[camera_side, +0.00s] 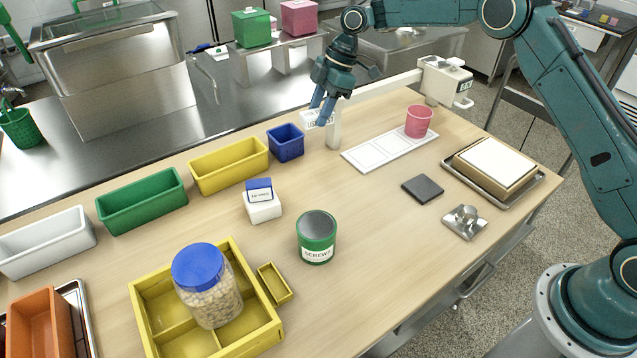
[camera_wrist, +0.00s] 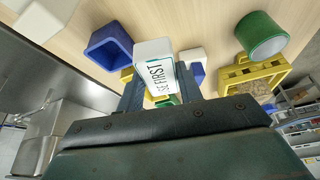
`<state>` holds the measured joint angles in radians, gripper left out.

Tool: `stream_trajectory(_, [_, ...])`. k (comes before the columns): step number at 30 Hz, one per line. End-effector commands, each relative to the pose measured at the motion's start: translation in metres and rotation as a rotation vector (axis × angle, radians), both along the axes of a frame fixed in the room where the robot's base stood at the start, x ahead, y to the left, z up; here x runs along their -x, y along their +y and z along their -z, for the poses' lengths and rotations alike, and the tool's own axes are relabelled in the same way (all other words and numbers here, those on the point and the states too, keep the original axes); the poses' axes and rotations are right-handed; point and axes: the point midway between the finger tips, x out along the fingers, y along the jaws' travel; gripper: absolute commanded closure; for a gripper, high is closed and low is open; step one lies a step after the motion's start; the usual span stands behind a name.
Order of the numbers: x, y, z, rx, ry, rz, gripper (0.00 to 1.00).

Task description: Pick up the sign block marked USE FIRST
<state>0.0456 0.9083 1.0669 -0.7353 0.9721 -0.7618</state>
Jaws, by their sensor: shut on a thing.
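The sign block marked USE FIRST is a white block with dark lettering. In the wrist view the sign block (camera_wrist: 157,78) sits between the two fingers, its lettered face towards the camera. In the side view the sign block (camera_side: 311,117) is partly hidden by the fingers. My gripper (camera_side: 323,112) is shut on it, held near the far edge of the table, behind and right of the small blue bin (camera_side: 286,142). The side view does not clearly show how high the block is.
A white post (camera_side: 333,135) stands close to my gripper. A white panel strip (camera_side: 375,153) with a pink cup (camera_side: 419,121) lies to the right. Yellow (camera_side: 229,168) and green (camera_side: 142,205) bins line the left. A SCREWS can (camera_side: 316,238) stands nearer the front.

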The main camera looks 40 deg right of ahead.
Motion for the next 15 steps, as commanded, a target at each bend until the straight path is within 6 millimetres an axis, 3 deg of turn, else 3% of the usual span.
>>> stream_trajectory(4, [-0.001, 0.0, -0.028, 0.001, -0.004, 0.001, 0.87])
stream_trajectory(15, [0.0, 0.0, -0.05, 0.001, 0.001, 0.001, 0.87])
